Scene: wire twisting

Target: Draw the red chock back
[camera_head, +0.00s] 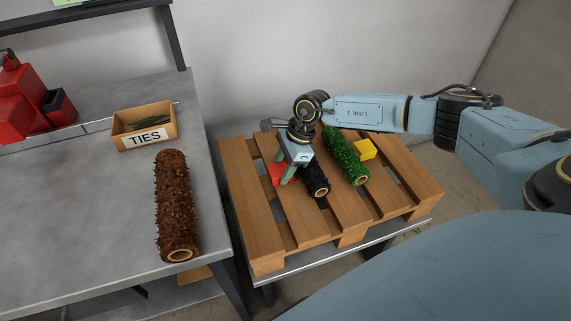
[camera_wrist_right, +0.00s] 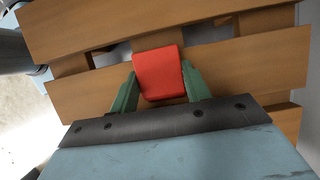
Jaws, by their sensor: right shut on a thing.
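The red chock (camera_head: 277,174) sits on the wooden pallet (camera_head: 252,209), left of a black bristly roll (camera_head: 316,182). My right gripper (camera_head: 284,175) reaches down over the pallet and is shut on the red chock. In the right wrist view the red chock (camera_wrist_right: 160,73) lies between the two green fingers (camera_wrist_right: 158,88), one on each side. Its underside is hidden, so I cannot tell whether it touches the slats. My left gripper is not in view.
A green bristly roll (camera_head: 345,155) and a yellow chock (camera_head: 365,149) lie right of the black roll. On the left bench (camera_head: 85,225) are a brown roll (camera_head: 175,205), a box labelled TIES (camera_head: 145,125) and a red device (camera_head: 25,100).

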